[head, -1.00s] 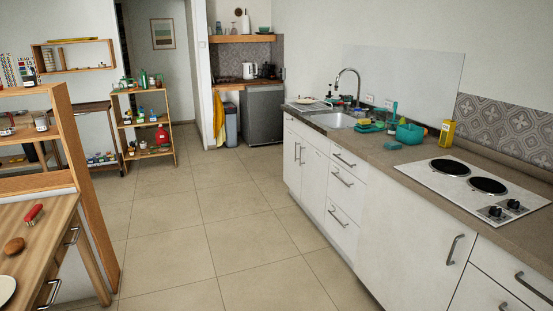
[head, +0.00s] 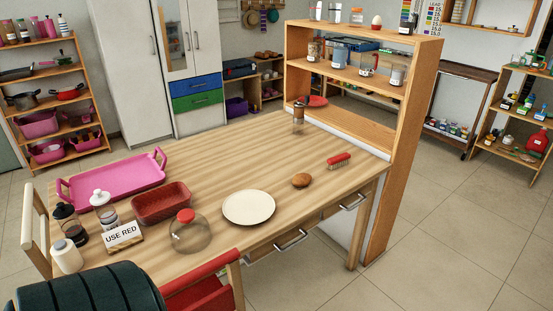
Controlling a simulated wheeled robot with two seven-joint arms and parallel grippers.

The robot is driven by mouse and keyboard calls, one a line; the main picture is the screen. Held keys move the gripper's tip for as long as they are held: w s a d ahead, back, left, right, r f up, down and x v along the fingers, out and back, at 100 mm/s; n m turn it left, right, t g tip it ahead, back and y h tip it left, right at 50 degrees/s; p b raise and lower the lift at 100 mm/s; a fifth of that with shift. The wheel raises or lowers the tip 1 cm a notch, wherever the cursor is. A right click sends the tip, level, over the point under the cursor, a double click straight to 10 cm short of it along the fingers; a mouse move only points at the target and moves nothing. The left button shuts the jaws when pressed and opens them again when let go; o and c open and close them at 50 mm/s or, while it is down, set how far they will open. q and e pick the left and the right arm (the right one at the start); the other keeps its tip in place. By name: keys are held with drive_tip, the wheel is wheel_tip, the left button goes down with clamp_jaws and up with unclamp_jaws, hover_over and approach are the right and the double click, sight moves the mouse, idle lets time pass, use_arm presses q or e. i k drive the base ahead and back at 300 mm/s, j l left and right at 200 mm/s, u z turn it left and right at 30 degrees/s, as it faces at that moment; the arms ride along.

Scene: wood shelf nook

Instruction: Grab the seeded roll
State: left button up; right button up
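A small brown bread roll (head: 301,180) lies on the wooden table (head: 220,150), near its front right part. It is right of a cream plate (head: 248,208) and left of a red brush (head: 338,161). It is too small to make out seeds on it. Neither of my grippers shows in the head view.
A red basket (head: 161,204), a pink tray (head: 112,180), a glass jar with a red lid (head: 188,233) and a "USE RED" sign (head: 123,235) stand on the table's left. A red chair (head: 205,290) is at the front. A shelf unit (head: 405,140) rises at the right end. Floor is free at right.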

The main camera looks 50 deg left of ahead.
sight(302, 179)
drive_tip(key=i+u, duration=0.85)
drive_tip(key=i+l+u, duration=0.15)
drive_tip(key=u, duration=0.25)
drive_tip(key=i, duration=0.1)
